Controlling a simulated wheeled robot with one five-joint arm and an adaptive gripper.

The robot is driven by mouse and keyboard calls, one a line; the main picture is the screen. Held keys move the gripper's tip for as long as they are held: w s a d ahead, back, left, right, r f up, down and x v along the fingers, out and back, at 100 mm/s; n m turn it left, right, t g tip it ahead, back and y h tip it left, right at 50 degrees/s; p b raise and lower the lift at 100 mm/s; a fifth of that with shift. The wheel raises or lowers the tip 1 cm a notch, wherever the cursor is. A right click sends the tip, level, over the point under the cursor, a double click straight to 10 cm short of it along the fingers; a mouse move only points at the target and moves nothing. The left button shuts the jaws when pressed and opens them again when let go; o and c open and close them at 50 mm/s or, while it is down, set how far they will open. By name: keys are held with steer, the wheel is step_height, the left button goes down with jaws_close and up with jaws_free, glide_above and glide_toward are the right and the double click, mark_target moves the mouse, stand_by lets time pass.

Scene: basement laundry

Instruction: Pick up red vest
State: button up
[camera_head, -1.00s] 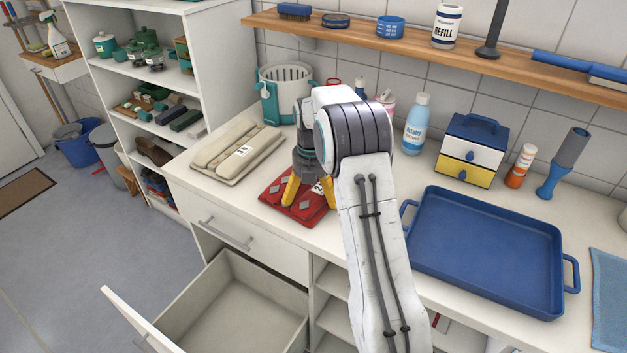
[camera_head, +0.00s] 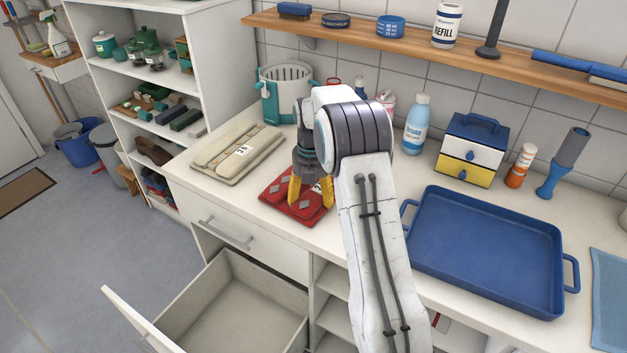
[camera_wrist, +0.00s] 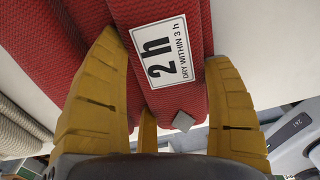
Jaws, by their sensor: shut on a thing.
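The red vest (camera_head: 284,200) lies folded on the white counter, with grey diamond patches and a white label. My gripper (camera_head: 311,196) points down over its right part, with its yellow fingers on the vest. In the wrist view the red vest (camera_wrist: 185,45) fills the middle, with a "2 h, dry within 3 h" label. There the yellow fingers of my gripper (camera_wrist: 160,110) stand on either side of a red fold and are shut on it. The vest still appears to rest on the counter.
A folded beige vest (camera_head: 225,160) lies to the left. A teal and white basket (camera_head: 285,95) stands behind. A blue tray (camera_head: 490,250) is to the right, near a blue bottle (camera_head: 416,125) and small drawer box (camera_head: 470,150). A drawer (camera_head: 235,305) below is open.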

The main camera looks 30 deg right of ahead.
steer(key=shift+r, duration=0.1)
steer(key=shift+r, duration=0.4)
step_height(320, 180, up, 3)
steer(key=shift+w+r, duration=0.1)
steer(key=s+a+r+b, duration=0.1)
steer(key=s+r, duration=0.2)
steer(key=s, duration=0.2)
steer(key=s+a+r+b, duration=0.1)
steer(key=s+a+r, duration=0.1)
steer(key=s, duration=0.4)
steer(key=shift+s+a+r, duration=0.15)
steer(key=shift+a+r, duration=0.15)
steer(key=shift+r, duration=0.6)
